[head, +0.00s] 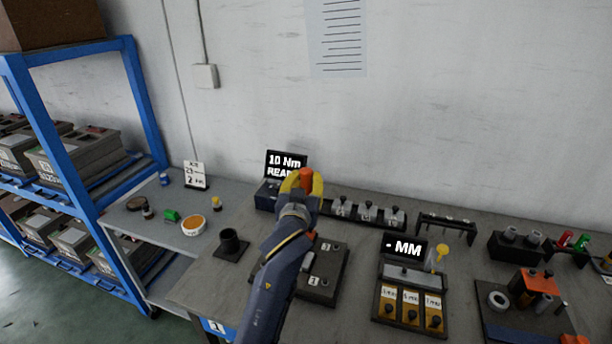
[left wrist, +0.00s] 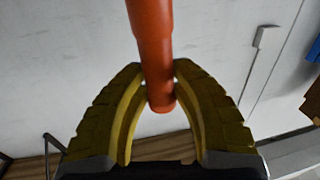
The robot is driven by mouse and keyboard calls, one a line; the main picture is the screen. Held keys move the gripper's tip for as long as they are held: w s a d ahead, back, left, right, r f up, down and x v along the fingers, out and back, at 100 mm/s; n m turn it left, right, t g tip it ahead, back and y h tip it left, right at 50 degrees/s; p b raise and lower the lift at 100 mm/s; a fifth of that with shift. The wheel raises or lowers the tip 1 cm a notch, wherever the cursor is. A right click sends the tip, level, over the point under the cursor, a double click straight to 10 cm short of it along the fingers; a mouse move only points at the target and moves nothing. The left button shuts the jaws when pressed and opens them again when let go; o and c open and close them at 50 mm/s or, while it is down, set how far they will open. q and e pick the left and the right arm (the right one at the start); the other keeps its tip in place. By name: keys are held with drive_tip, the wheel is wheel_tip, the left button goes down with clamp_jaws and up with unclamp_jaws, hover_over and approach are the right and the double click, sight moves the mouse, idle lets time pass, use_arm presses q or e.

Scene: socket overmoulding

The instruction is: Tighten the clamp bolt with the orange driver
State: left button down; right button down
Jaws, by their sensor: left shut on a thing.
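My left gripper (head: 302,184), with yellow fingers, is shut on the orange driver (head: 306,179) and holds it up in front of the controller box. In the left wrist view the driver (left wrist: 151,50) is an orange shaft between the two yellow fingers (left wrist: 160,90). Its lower end shows just below the fingertips; its upper end runs out of the picture. A fixture with an orange clamp block (head: 535,281) stands on a dark plate at the right, well apart from the driver. Dark knobs or bolt heads show on it; I cannot tell which is the clamp bolt.
A screen (head: 286,164) reading "10 Nm" stands behind my gripper. A numbered dark plate (head: 328,270) lies partly behind my left arm. A gauge box (head: 411,295) with an "MM" display is right of centre. Racks (head: 447,222) line the back. A blue shelf (head: 140,95) stands left.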

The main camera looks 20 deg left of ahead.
use_arm(q)
drive_tip(key=shift+f, duration=3.85)
idle(2.7)
drive_tip(key=shift+r, duration=0.1)
